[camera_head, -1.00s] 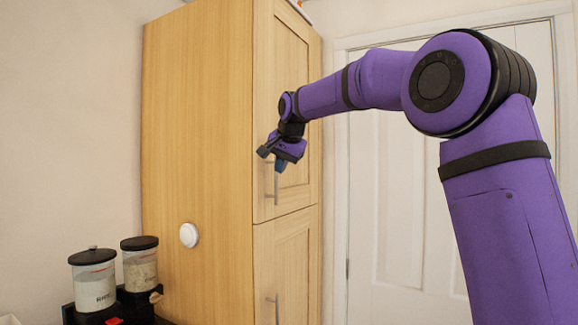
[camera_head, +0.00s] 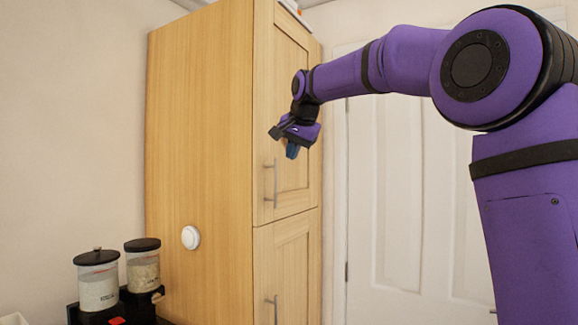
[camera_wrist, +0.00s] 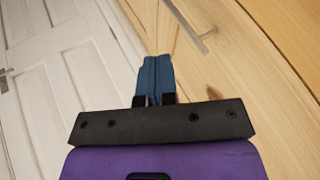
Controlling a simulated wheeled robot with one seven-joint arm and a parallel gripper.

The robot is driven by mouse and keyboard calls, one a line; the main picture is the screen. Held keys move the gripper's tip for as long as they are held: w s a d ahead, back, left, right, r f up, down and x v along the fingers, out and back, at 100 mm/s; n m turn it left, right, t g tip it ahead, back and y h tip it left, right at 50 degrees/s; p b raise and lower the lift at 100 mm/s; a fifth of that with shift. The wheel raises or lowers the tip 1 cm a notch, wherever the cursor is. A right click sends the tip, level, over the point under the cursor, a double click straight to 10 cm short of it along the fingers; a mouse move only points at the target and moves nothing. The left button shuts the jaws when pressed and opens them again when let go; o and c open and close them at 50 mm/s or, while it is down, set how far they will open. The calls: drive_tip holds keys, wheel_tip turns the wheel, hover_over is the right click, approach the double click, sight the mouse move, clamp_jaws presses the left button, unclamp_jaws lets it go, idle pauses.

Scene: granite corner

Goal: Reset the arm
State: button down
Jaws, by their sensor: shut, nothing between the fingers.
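My purple arm comes in from the right in the head view and bends down at the wrist. My gripper (camera_head: 291,151) hangs in the air in front of the tall wooden cabinet (camera_head: 200,140), a little above and right of the upper door's handle (camera_head: 275,183). In the wrist view the two blue fingers of my gripper (camera_wrist: 155,72) are pressed together with nothing between them. The handle (camera_wrist: 190,30) shows there beyond the fingertips, apart from them.
A white panelled door (camera_head: 400,220) is behind my arm; it also shows at the left of the wrist view (camera_wrist: 60,80). Two lidded canisters (camera_head: 97,285) (camera_head: 142,268) stand at the lower left. A round white knob (camera_head: 190,238) is on the cabinet's side.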

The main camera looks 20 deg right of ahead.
drive_tip(key=shift+a+v, duration=0.2)
drive_tip(key=shift+v, duration=1.75)
drive_tip(key=s+f+n, duration=0.3)
drive_tip(key=s+f, duration=0.6)
drive_tip(key=s, duration=0.3)
drive_tip(key=s+f+n+g, duration=0.1)
drive_tip(key=s+f+n, duration=0.2)
drive_tip(key=s+f, duration=0.6)
drive_tip(key=s+f+n+g, duration=0.1)
drive_tip(key=s+f+n, duration=0.2)
drive_tip(key=s+f, duration=0.6)
drive_tip(key=s, duration=0.8)
drive_tip(key=shift+f, duration=0.35)
